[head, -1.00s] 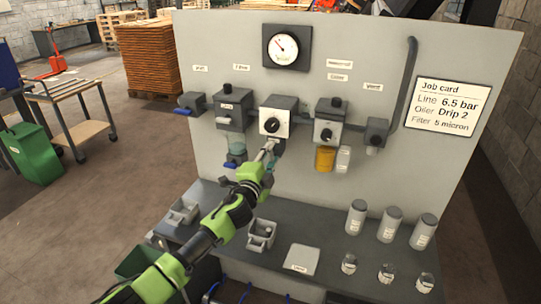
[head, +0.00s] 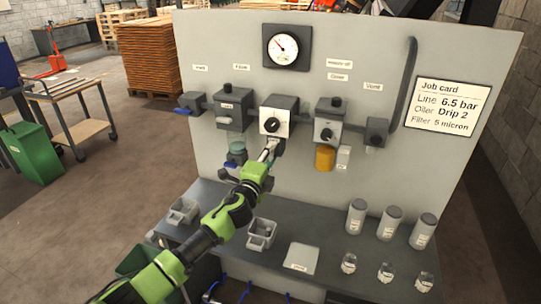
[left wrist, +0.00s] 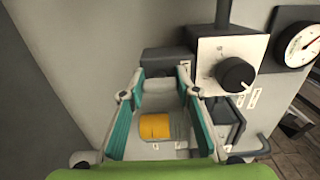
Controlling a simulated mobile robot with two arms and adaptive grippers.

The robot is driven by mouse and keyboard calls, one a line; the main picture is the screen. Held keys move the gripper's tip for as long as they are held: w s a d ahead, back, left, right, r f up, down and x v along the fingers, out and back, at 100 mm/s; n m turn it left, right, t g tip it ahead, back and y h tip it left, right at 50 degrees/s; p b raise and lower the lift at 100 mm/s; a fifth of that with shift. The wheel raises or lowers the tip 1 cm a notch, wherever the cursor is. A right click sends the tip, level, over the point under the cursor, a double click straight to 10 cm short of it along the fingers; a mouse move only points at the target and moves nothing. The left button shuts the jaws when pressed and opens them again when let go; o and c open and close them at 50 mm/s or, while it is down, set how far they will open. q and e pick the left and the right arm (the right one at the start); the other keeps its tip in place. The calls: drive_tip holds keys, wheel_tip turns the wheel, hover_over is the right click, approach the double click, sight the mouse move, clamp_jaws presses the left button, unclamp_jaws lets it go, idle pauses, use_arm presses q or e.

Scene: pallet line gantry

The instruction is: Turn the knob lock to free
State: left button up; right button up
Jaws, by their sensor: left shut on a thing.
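The regulator (head: 278,116) is a grey box with a pale face and a round black knob (head: 271,126), in the middle of the panel. In the left wrist view the black knob (left wrist: 236,75) is on its pale face, right of my fingers. My left gripper (head: 270,148) reaches up to just below the regulator. In the left wrist view its teal-padded fingers (left wrist: 161,84) close around a small grey part under the regulator, which I take for the knob lock. My right gripper is not in view.
A gauge (head: 287,47) is above the regulator. The filter unit (head: 234,111) is to its left. The oiler (head: 329,124) with an amber bowl (head: 325,158) is close on the right. A job card (head: 448,105) hangs at right.

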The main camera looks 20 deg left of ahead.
use_arm(q)
drive_tip(key=o, duration=1.1)
drive_tip(key=s, duration=1.2)
drive_tip(key=shift+a, duration=0.15)
